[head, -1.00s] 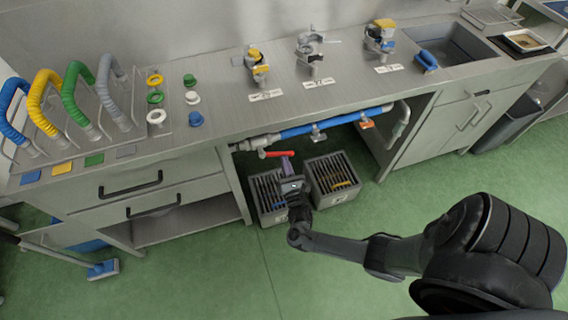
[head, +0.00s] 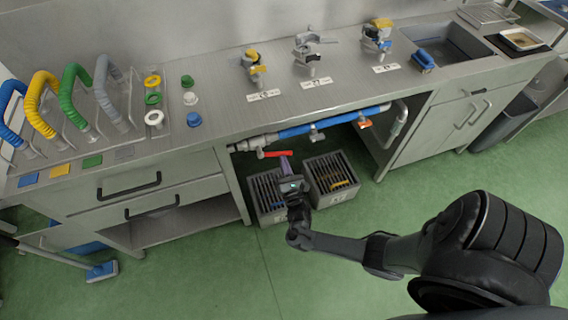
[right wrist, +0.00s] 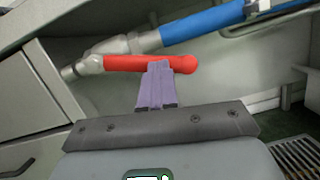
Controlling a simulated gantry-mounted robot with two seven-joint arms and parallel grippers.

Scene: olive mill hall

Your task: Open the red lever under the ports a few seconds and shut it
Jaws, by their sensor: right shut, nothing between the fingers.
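The red lever (head: 282,154) is on the pipe run under the counter, below the ports. In the right wrist view the red lever (right wrist: 150,64) lies nearly level below the blue pipe, with its pivot at the left on a grey valve body (right wrist: 100,58). My right gripper (head: 285,166) reaches up from below to the lever. Its purple fingers (right wrist: 157,85) are shut with nothing between them, and their tips overlap the lever near its right end; I cannot tell whether they touch. My left gripper is not in view.
The blue pipe (head: 330,122) runs under the counter with an orange handle (head: 366,123) farther right. Two grey crates (head: 333,176) stand on the floor below. The counter (head: 220,105) holds several ports, caps and hoses. Open green floor lies in front.

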